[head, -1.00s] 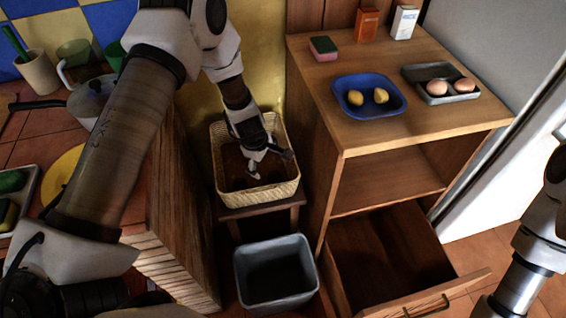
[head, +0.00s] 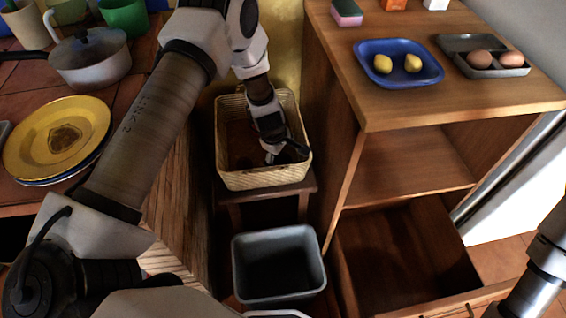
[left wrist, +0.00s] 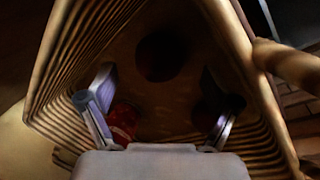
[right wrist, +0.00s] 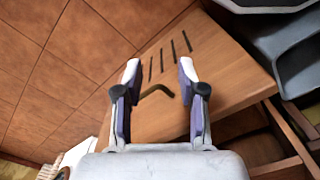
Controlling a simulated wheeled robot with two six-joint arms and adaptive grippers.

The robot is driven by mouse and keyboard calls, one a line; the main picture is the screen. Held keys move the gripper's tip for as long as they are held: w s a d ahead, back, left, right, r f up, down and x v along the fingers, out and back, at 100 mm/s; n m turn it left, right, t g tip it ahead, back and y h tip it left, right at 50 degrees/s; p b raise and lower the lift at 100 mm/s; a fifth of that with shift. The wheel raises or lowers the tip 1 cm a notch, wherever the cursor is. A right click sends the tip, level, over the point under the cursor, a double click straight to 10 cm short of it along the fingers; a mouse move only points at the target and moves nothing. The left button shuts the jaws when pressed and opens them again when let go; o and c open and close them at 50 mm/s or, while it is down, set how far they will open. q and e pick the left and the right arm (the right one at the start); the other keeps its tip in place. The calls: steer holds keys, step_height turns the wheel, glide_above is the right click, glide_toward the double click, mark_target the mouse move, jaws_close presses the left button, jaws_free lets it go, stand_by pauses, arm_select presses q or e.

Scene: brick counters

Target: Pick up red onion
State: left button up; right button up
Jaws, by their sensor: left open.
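A woven basket (head: 262,178) stands on a small wooden stool between the counters. My left gripper (head: 277,152) reaches down into it. In the left wrist view, my left gripper (left wrist: 157,95) is open, with its fingers apart inside the basket (left wrist: 80,75). A dark round item (left wrist: 163,53) lies beyond the fingertips. A red round item (left wrist: 122,120) is beside the left finger, and another dark reddish one (left wrist: 212,108) is partly behind the right finger. The shade hides which is the red onion. My right gripper (right wrist: 160,72) is open and empty, away from the basket.
A grey bin (head: 279,268) stands below the basket. The wooden cabinet (head: 350,105) at right holds a blue plate (head: 370,75) with yellow fruit and a grey tray (head: 497,70) with eggs. Its drawer (head: 400,270) is open. Yellow plate (head: 30,135) and pot (head: 90,62) are left.

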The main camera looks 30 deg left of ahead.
mark_target(281, 156)
arm_select(q)
steer(key=b+x, duration=0.1)
steer(key=x, duration=0.2)
steer(key=shift+f, duration=0.2)
steer(key=c, duration=1.3)
steer(key=shift+o, duration=0.2)
steer(key=shift+r, duration=0.1)
